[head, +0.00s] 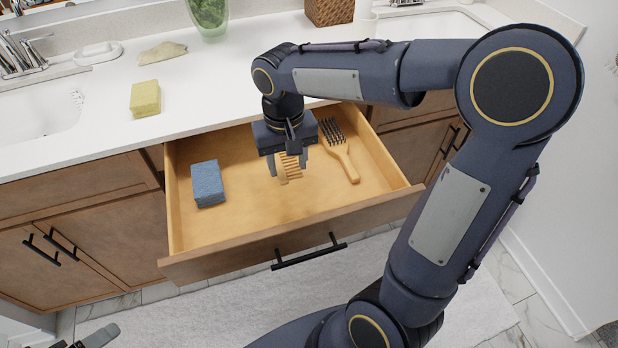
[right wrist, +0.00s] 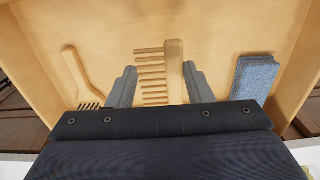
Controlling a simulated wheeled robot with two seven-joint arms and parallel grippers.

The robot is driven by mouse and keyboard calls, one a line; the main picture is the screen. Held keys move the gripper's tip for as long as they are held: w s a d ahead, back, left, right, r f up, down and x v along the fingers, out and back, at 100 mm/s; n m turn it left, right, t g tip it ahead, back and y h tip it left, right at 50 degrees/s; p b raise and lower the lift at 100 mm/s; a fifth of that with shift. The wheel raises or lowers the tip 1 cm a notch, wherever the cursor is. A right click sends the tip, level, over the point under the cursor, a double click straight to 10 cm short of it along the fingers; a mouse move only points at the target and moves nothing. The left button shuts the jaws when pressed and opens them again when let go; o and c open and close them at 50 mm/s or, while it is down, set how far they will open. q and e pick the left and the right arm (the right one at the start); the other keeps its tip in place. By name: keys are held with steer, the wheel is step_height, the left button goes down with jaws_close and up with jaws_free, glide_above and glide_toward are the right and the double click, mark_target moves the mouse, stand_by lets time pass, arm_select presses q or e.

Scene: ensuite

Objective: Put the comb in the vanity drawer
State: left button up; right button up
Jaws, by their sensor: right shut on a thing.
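The wooden comb (head: 289,168) is between the fingers of my right gripper (head: 287,162), inside the outline of the open vanity drawer (head: 240,226). In the right wrist view the comb (right wrist: 174,72) has its spine to the right and its teeth pointing left, with a grey finger on each side; the gripper (right wrist: 161,88) is shut on it. I cannot tell whether the comb touches the drawer floor. A small part of my left gripper (head: 92,338) shows at the bottom left edge; its jaws are not clear.
In the drawer, a blue sponge (head: 208,184) lies left of the comb and a wooden hairbrush (head: 340,150) lies right of it. Bare drawer floor separates them. A yellow sponge (head: 145,98) and a folded cloth (head: 162,52) lie on the white counter (head: 110,128).

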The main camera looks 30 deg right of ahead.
glide_above(312, 187)
steer(key=f, duration=0.5)
steer(key=shift+a+f+b, duration=0.3)
steer(key=shift+a+b, duration=0.1)
steer(key=f, duration=0.3)
steer(key=shift+d+f+b, duration=0.1)
steer(key=shift+d+b, duration=0.2)
steer(key=shift+d, duration=0.1)
steer(key=shift+f, duration=0.35)
steer(key=shift+f, duration=0.1)
steer(key=shift+f, duration=0.15)
steer(key=o, duration=0.9)
steer(key=shift+o, duration=0.2)
